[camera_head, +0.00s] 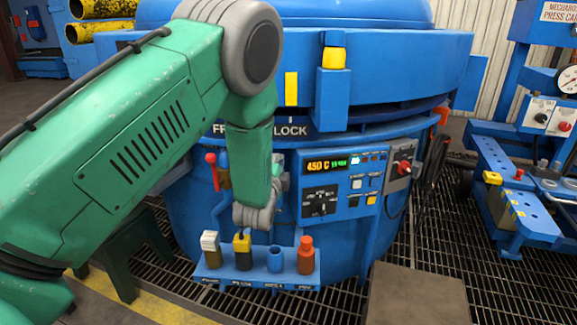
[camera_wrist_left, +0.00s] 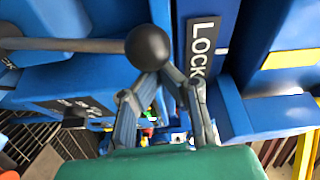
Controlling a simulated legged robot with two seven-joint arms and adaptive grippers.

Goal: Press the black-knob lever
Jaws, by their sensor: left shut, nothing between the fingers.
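The lever's round black knob (camera_wrist_left: 148,47) shows in the left wrist view, on the end of a grey rod (camera_wrist_left: 60,44) coming in from the left. My left gripper (camera_wrist_left: 160,76) is shut and empty, its fingertips close together just below the knob. I cannot tell whether they touch it. In the head view my green left arm reaches down in front of the blue furnace (camera_head: 400,65) and hides most of the gripper and the black-knob lever. My right gripper is in neither view.
A red-knobbed lever (camera_head: 211,158) stands left of my wrist. A control panel (camera_head: 340,185) is to the right. A small shelf (camera_head: 255,280) with several coloured holders lies below my wrist. A blue press cart (camera_head: 510,190) stands at the right.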

